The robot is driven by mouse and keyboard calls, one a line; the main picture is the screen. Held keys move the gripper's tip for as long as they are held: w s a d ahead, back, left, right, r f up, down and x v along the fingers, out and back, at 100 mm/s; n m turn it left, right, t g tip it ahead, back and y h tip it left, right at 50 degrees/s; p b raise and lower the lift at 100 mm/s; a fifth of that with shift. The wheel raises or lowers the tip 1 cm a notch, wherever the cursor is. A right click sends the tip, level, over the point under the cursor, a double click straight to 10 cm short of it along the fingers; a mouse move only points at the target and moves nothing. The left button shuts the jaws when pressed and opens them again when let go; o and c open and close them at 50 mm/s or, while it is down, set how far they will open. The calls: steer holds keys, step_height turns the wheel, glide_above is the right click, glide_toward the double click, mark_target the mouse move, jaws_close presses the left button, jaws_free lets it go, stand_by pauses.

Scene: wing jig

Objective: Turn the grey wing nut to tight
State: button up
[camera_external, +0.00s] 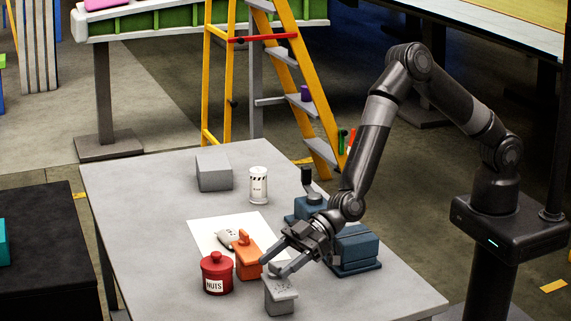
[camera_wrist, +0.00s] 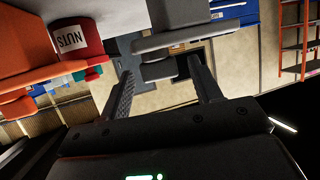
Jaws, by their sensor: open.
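The grey wing nut (camera_wrist: 158,71) sits on a grey block with a wider top plate (camera_wrist: 185,40), which the wrist view shows upside down. In the external view the grey block (camera_external: 280,299) stands near the table's front edge, and its nut is largely hidden by the fingers. My gripper (camera_external: 275,267) is just above that block, reaching down from the right. In the wrist view my gripper (camera_wrist: 161,72) is open, with one finger on each side of the nut. A gap shows by the left finger; contact at the right finger cannot be told.
An orange block with an orange wing (camera_external: 248,262) and a red NUTS jar (camera_external: 217,274) stand close on the left. A blue fixture (camera_external: 355,248) is behind on the right. A white canister (camera_external: 258,185) and a grey box (camera_external: 214,169) stand farther back. The right front table is clear.

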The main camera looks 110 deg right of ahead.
steer(key=c, duration=1)
steer(key=shift+a, duration=0.1)
steer(key=shift+a+m+h, duration=0.15)
steer(key=shift+m+h, duration=0.55)
steer(key=shift+h, duration=0.2)
steer(key=shift+m+h, duration=0.5)
steer(key=shift+h, duration=0.3)
steer(key=o, duration=1)
